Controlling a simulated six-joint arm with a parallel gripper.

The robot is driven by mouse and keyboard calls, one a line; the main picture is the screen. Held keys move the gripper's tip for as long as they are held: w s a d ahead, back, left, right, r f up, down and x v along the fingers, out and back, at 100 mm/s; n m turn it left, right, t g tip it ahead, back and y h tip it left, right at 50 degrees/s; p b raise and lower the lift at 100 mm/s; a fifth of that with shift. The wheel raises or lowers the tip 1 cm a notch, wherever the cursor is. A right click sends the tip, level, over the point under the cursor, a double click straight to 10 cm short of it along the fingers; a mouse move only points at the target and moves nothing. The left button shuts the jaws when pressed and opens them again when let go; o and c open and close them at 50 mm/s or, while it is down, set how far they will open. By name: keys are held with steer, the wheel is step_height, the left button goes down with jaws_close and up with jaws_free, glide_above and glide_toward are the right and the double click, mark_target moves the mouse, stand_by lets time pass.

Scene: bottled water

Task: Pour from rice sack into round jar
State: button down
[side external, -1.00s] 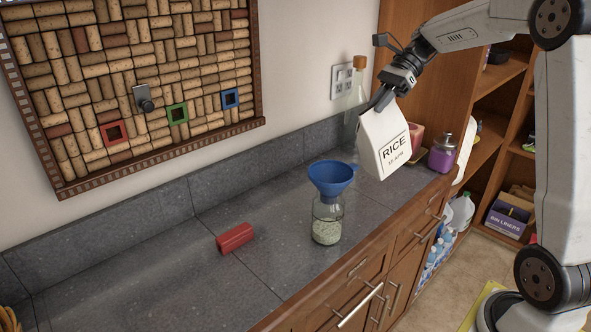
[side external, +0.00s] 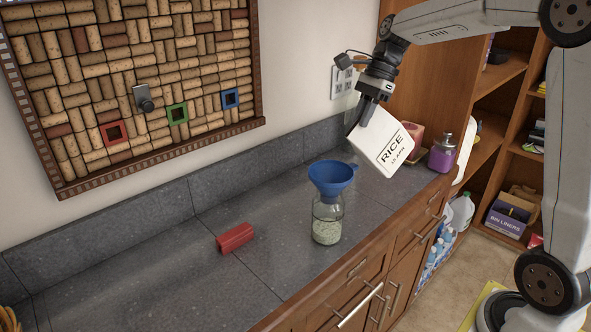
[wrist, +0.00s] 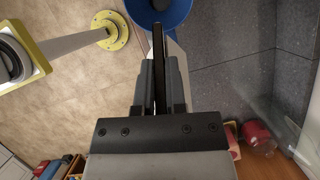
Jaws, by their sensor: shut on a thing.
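My gripper (side external: 366,108) is shut on the white rice sack (side external: 383,143), which is labelled RICE. It holds the sack tilted above the counter, right of and higher than the blue funnel (side external: 332,177). The funnel sits in the mouth of the round glass jar (side external: 327,220), which holds pale grains in its lower part. In the wrist view my gripper (wrist: 159,30) hides most of the sack (wrist: 176,50), and part of the blue funnel (wrist: 160,10) shows at the top edge. No grains are seen falling.
A red block (side external: 235,238) lies on the grey counter (side external: 150,275) left of the jar. A purple bottle (side external: 442,153) and a pink container (side external: 413,138) stand at the counter's right end. A clear bottle behind the gripper is mostly hidden.

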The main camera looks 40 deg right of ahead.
mark_target(353, 127)
steer(key=shift+w+a+f+h, duration=0.1)
steer(key=shift+a+f+h, duration=0.3)
steer(key=shift+f+h, duration=0.5)
stand_by(0.7)
steer(key=shift+w+a+r+g+h, duration=0.15)
steer(key=shift+a+g+h, duration=0.25)
steer(key=shift+h, duration=0.5)
stand_by(0.4)
steer(key=shift+a+f+h, duration=0.35)
steer(key=shift+f+h, duration=0.2)
steer(key=shift+h, duration=0.25)
stand_by(0.5)
steer(key=shift+w+a+r+g+h, duration=0.1)
steer(key=shift+w+a+g+h, duration=0.1)
steer(key=shift+a+h, duration=0.35)
steer(key=shift+w+a+g+h, duration=0.1)
steer(key=shift+a+g+h, duration=0.2)
steer(key=shift+a, duration=0.35)
steer(key=shift+w+a+h+p, duration=0.1)
steer(key=shift+a+h+p, duration=0.2)
steer(key=shift+a+h, duration=0.45)
stand_by(1.9)
